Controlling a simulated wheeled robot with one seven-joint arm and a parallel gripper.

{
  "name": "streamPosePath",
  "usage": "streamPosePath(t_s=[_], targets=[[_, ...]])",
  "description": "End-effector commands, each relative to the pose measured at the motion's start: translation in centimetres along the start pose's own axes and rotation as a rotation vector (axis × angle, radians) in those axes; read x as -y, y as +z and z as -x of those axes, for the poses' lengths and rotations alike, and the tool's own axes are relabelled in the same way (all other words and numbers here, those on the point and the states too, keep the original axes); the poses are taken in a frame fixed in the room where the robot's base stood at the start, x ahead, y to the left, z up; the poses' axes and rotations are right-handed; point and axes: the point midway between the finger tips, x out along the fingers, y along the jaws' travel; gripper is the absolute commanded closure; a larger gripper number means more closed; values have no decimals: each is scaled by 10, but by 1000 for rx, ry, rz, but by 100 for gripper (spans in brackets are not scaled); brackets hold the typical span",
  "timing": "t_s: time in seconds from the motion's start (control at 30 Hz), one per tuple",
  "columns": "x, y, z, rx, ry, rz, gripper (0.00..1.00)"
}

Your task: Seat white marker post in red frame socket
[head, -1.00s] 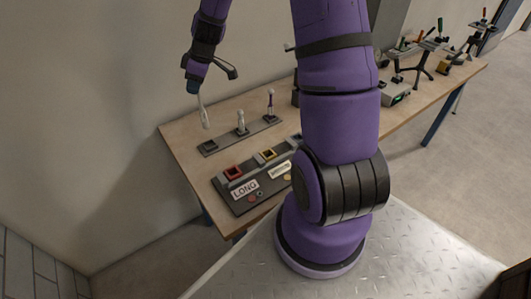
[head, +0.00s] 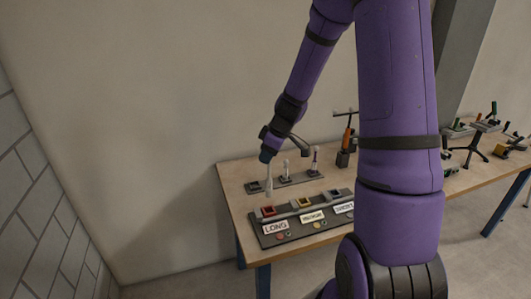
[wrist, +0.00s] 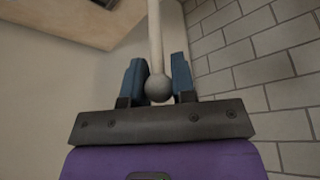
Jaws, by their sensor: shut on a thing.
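My gripper (head: 267,155) is shut on the white marker post (head: 268,181), which hangs down below it in the head view. In the wrist view the post (wrist: 155,35) runs between the blue fingers (wrist: 158,72), with a grey ball at its near end. The post looks nearly upright in the head view. Its lower end appears just behind the red frame socket (head: 268,211), above or near the rear holder strip (head: 272,185); its exact height is unclear. The red socket looks empty and sits above the LONG label, at the left of the dark panel.
The panel (head: 318,236) also carries a yellow-framed socket (head: 305,202) and a partly hidden third position to its right. Two other posts (head: 286,171) (head: 315,160) stand in the rear strip. Tools and stands fill the table's right part. A wall is behind.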

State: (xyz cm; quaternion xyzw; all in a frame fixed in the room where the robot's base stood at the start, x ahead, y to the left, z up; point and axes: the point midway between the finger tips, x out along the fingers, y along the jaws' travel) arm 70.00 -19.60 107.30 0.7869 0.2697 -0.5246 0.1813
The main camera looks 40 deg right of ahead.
Motion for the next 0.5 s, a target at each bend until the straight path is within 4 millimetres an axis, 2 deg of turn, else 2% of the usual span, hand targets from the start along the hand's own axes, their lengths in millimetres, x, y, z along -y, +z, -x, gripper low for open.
streamPosePath(t_s=[0.5], targets=[[0, 12, -29, 0, -1, -1, 100]])
